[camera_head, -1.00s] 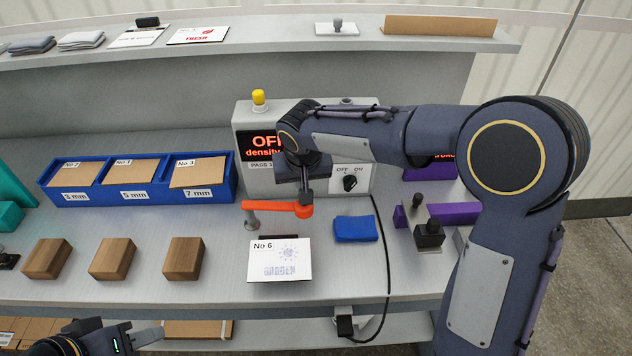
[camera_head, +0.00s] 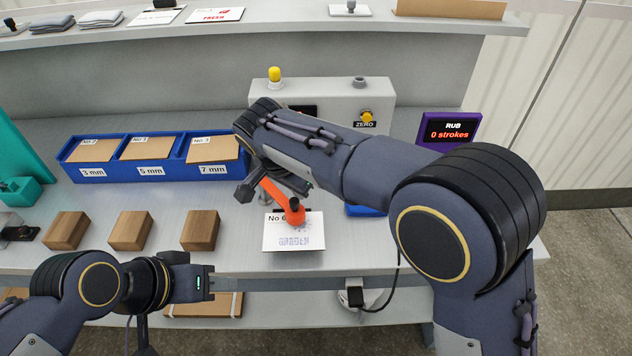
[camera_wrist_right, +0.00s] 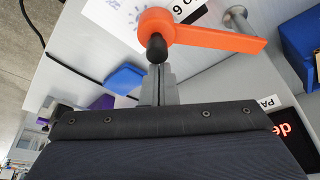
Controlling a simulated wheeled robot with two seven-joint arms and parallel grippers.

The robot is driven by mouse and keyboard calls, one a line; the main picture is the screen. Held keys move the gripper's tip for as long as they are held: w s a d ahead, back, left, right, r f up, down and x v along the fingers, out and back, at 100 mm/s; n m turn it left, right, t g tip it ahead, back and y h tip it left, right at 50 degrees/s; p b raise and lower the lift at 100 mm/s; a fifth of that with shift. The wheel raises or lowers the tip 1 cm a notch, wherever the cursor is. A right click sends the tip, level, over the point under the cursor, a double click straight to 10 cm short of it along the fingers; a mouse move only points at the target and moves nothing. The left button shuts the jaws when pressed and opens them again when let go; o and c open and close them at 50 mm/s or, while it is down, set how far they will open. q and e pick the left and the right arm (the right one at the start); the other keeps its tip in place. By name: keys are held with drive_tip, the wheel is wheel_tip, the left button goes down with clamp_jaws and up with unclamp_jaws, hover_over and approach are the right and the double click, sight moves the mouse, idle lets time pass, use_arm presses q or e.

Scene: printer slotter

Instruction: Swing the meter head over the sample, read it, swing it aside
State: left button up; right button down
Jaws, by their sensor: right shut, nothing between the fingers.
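The orange meter head (camera_head: 294,212) reaches from its metal post (camera_wrist_right: 238,18), and its round end is over the white No 6 sample card (camera_head: 282,238). In the right wrist view the orange arm (camera_wrist_right: 205,36) carries a black knob (camera_wrist_right: 157,47). My right gripper (camera_wrist_right: 158,88) is shut and empty, its tips close beside the knob; I cannot tell if they touch.
A blue tray (camera_head: 150,171) of labelled tiles stands at the left, behind several wooden blocks (camera_head: 130,230). A purple RUB counter (camera_head: 449,130) reads 0 strokes. A blue pad (camera_wrist_right: 124,79) lies near the card. A cable (camera_head: 385,296) hangs over the front edge.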

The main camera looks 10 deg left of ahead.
use_arm(q)
drive_tip(key=shift+f, duration=0.1)
use_arm(e)
drive_tip(key=shift+s+a, duration=0.45)
drive_tip(key=shift+s, duration=0.1)
